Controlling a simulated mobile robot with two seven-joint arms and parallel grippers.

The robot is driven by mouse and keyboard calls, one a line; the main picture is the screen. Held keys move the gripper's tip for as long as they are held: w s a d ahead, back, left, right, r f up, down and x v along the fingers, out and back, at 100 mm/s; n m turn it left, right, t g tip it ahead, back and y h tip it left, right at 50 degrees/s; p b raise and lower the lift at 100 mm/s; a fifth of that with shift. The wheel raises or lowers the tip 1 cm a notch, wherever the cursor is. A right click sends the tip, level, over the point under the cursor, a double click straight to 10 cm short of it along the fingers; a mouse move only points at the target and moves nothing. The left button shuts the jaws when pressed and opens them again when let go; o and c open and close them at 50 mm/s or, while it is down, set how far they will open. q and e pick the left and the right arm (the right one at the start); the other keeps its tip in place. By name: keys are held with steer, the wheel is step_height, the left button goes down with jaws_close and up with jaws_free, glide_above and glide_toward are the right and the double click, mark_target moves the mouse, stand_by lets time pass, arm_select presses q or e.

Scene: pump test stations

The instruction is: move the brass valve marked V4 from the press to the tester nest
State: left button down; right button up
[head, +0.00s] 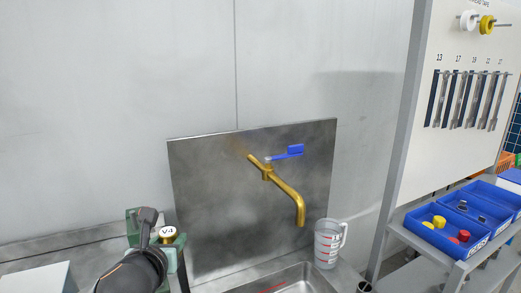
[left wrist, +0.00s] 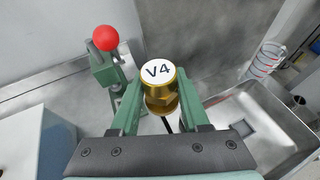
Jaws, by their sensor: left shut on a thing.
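The brass valve (left wrist: 160,98) has a white round top marked V4, and in the left wrist view it sits upright between the fingers of my left gripper (left wrist: 158,112). The gripper is shut on it. In the head view the valve (head: 168,234) shows at the lower left, beside my dark wrist. A green device with a red ball knob (left wrist: 104,62), seemingly the press, stands just behind and left of the valve. I cannot tell whether the valve touches anything below. I cannot make out the tester nest. My right gripper is out of view.
A metal sink (head: 285,281) lies right of the valve, under a brass tap (head: 288,190) with a blue lever. A clear measuring jug (head: 327,243) stands at its right. A rack with wrenches (head: 467,100) and blue bins (head: 441,237) is at far right. A pale box (left wrist: 32,140) is at left.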

arm_select(q)
steer(key=s+a+r+h, duration=0.1)
steer(key=s+r, duration=0.3)
steer(key=s, duration=0.3)
steer(key=shift+s+m+p, duration=0.4)
steer(key=shift+a, duration=0.1)
